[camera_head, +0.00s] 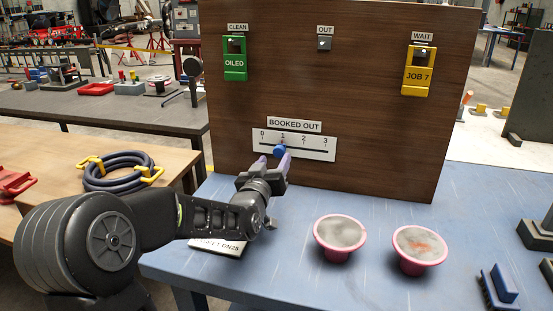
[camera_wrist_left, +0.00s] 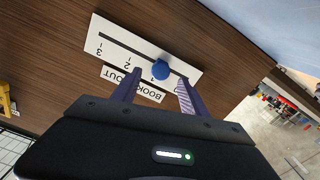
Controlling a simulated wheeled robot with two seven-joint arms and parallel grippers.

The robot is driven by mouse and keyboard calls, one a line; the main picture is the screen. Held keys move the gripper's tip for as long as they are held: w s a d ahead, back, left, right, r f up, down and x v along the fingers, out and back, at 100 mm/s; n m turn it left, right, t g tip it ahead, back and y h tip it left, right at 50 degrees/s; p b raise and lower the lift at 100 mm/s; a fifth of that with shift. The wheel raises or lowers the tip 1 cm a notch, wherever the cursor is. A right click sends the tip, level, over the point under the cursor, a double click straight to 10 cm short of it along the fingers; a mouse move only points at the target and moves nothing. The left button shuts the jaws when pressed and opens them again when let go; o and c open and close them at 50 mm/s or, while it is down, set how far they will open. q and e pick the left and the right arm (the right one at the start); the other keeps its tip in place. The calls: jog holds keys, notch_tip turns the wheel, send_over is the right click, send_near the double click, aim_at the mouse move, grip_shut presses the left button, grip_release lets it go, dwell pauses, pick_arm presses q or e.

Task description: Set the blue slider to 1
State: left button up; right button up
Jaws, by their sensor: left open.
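The blue slider (camera_head: 279,150) is a round knob on a white scale plate (camera_head: 318,147) marked 0 to 3, under the label BOOKED OUT (camera_head: 294,125). In the camera_head view the knob sits close to the 1 mark. It also shows in the left wrist view (camera_wrist_left: 161,69), near the 1, whose digit is partly hidden. My left gripper (camera_head: 273,163) is open in front of the board. In the left wrist view its fingers (camera_wrist_left: 158,88) lie on either side of the knob, with gaps visible. I cannot tell whether either finger touches it. My right gripper is out of view.
The brown board (camera_head: 370,130) stands on the blue table (camera_head: 380,280) and carries a green tag (camera_head: 235,62) and a yellow tag (camera_head: 417,72). Two pink spools (camera_head: 340,250) (camera_head: 420,265) and a white card (camera_head: 218,247) lie in front. A coiled hose (camera_head: 122,172) is at left.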

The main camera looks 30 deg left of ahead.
pick_arm(q)
jog(key=v, duration=0.3)
jog(key=shift+s+d, duration=0.15)
jog(key=shift+s, duration=0.25)
